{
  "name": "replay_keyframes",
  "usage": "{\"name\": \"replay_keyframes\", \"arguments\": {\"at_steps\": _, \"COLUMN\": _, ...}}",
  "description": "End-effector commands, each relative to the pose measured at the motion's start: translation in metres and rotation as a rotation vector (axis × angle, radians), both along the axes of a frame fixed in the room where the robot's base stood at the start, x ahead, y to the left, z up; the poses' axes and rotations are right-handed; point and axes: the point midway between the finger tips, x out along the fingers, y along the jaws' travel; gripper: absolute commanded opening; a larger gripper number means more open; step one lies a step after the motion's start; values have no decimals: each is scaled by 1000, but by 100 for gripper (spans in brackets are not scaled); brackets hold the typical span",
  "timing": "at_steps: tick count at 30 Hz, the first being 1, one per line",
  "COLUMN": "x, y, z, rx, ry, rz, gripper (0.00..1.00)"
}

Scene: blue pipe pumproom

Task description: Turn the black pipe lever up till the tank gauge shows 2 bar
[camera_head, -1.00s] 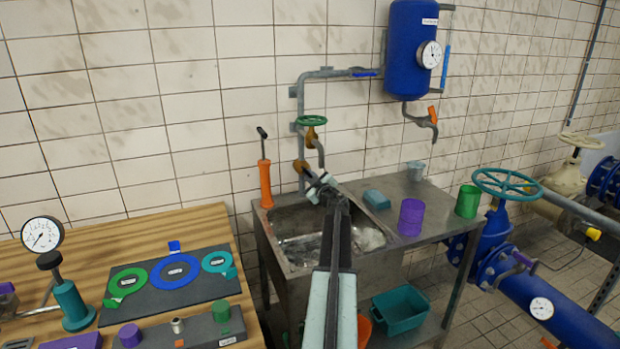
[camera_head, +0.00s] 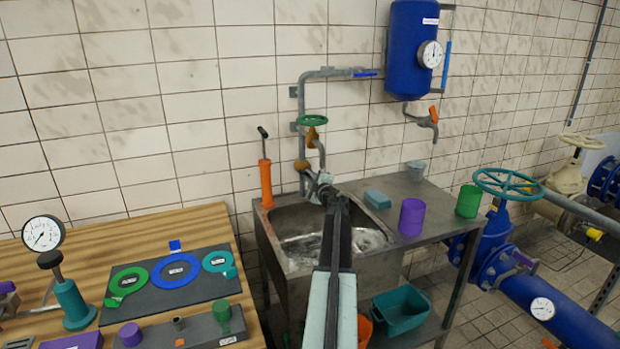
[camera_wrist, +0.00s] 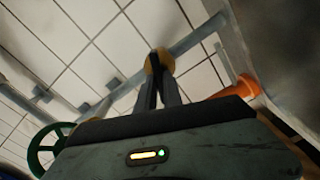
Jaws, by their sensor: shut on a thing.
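The blue tank (camera_head: 411,48) hangs on the tiled wall at the upper right in the head view. Its white round gauge (camera_head: 430,54) faces me, but its scale is too small to read surely. A brass valve (camera_head: 302,165) sits on the grey wall pipe above the sink; it also shows in the wrist view (camera_wrist: 160,61). The black lever (camera_wrist: 152,88) runs from this valve towards me, between my fingers. My gripper (camera_head: 325,186) is shut on the lever, above the sink's back edge. My own arm and gripper hide part of the lever in the head view.
A green handwheel (camera_head: 312,121) is just above my gripper. An orange hand pump (camera_head: 266,184) stands left of it. The steel sink (camera_head: 290,258) lies below. Purple (camera_head: 412,217) and green (camera_head: 468,201) cups stand on the counter at right. The wooden bench (camera_head: 185,228) is at left.

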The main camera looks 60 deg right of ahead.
Motion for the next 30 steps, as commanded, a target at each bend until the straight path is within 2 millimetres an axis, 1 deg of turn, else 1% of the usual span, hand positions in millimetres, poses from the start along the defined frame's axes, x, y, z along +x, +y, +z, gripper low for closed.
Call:
{"name": "replay_keyframes", "arguments": {"at_steps": 14, "x": 1, "y": 0, "z": 1, "rx": -12, "ry": 7, "rz": 1, "gripper": 0}}
{"name": "replay_keyframes", "arguments": {"at_steps": 15, "x": 1, "y": 0, "z": 1, "rx": -12, "ry": 7, "rz": 1, "gripper": 19}}
{"name": "replay_keyframes", "arguments": {"at_steps": 16, "x": 1, "y": 0, "z": 1, "rx": -12, "ry": 7, "rz": 1, "gripper": 28}}
{"name": "replay_keyframes", "arguments": {"at_steps": 17, "x": 1, "y": 0, "z": 1, "rx": -13, "ry": 8, "rz": 1, "gripper": 33}}
{"name": "replay_keyframes", "arguments": {"at_steps": 26, "x": -1, "y": 0, "z": 0, "rx": -12, "ry": 8, "rz": -1, "gripper": 33}}
{"name": "replay_keyframes", "arguments": {"at_steps": 30, "x": -9, "y": 6, "z": 0, "rx": -12, "ry": 8, "rz": -1, "gripper": 33}}
